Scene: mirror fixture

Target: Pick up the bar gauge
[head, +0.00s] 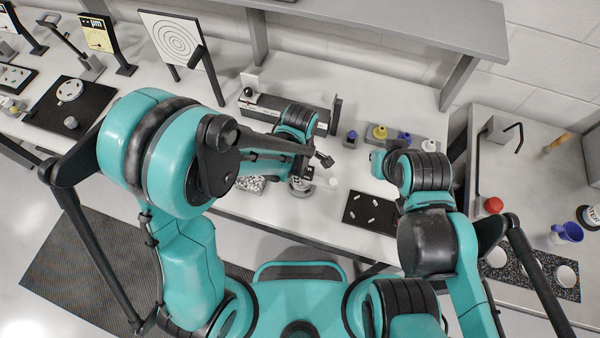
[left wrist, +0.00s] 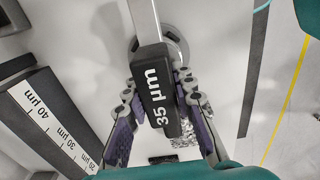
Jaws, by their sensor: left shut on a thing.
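The bar gauge (left wrist: 158,96) has a black handle marked "35 µm" and a pale grey bar running up out of the left wrist view. My left gripper (left wrist: 157,84) is shut on the black handle, with one finger on each side. A round grey ring (left wrist: 176,46) lies below and behind the bar.
A black plate with white pieces (head: 371,213) lies on the bench right of the ring. Small yellow and blue items (head: 380,132) stand behind it. A shelf (head: 400,22) overhangs the back.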

